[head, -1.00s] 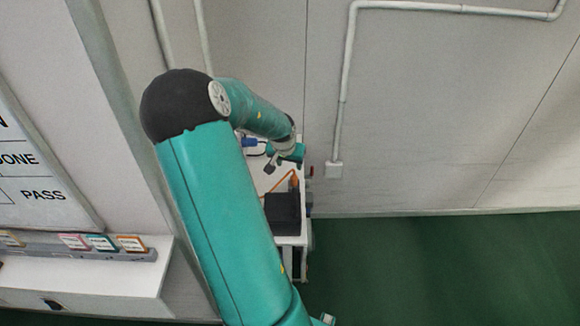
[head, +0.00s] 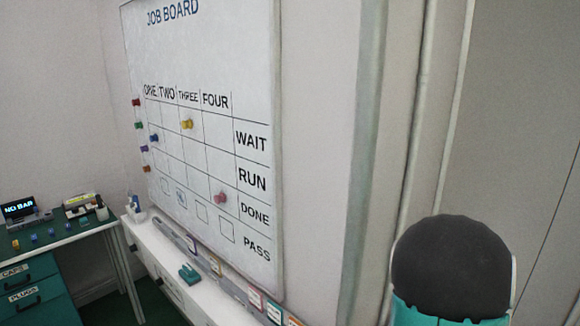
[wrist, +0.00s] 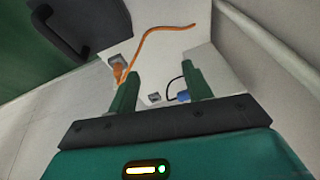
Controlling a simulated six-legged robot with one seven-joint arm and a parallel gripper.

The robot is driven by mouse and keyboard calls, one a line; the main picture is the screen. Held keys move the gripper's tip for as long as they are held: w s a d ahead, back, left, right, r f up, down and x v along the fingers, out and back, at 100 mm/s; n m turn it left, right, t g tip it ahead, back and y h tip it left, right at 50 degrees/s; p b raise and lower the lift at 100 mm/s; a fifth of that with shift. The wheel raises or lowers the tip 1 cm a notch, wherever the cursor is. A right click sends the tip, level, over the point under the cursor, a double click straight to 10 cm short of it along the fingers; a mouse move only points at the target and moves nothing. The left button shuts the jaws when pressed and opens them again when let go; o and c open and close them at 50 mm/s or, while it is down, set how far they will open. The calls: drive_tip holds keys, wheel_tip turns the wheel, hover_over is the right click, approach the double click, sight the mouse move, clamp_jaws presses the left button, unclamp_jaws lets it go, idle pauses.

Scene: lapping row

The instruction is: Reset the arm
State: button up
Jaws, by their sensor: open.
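My gripper (wrist: 160,80) is open in the wrist view, its two green fingers well apart with nothing between the tips. It points over a white surface (wrist: 225,70). An orange cable (wrist: 160,32) with an orange plug end (wrist: 117,68) lies beyond the left finger. A blue connector (wrist: 183,97) with a black lead shows by the right finger; I cannot tell whether they touch. In the head view only a black and teal joint of my arm shows at the lower right; the gripper is outside that view.
A dark case (wrist: 70,32) is at the wrist view's upper left. In the head view, a job board (head: 205,60) with coloured pegs hangs on the wall above a white ledge (head: 160,250). A green-topped desk (head: 60,235) with drawers stands at far left.

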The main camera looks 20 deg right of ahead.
drive_tip(key=w+a+r+n+t+y, duration=0.15)
drive_tip(key=a+r+n, duration=0.35)
drive_tip(key=a, duration=0.8)
drive_tip(key=w+a+r+n+t+y, duration=0.1)
drive_tip(key=w+a+r+n+y, duration=0.15)
drive_tip(key=a+r, duration=0.75)
drive_tip(key=s+a+r+n, duration=0.1)
drive_tip(key=s+a+n, duration=0.2)
drive_tip(key=a, duration=0.6)
drive_tip(key=s+a+r+n+h, duration=0.1)
drive_tip(key=s+a+n, duration=0.2)
drive_tip(key=s+a, duration=0.4)
drive_tip(key=a, duration=0.2)
drive_tip(key=shift+s+a+r, duration=0.3)
drive_tip(key=shift+a+r, duration=0.05)
drive_tip(key=c, duration=0.3)
drive_tip(key=shift+d, duration=0.1)
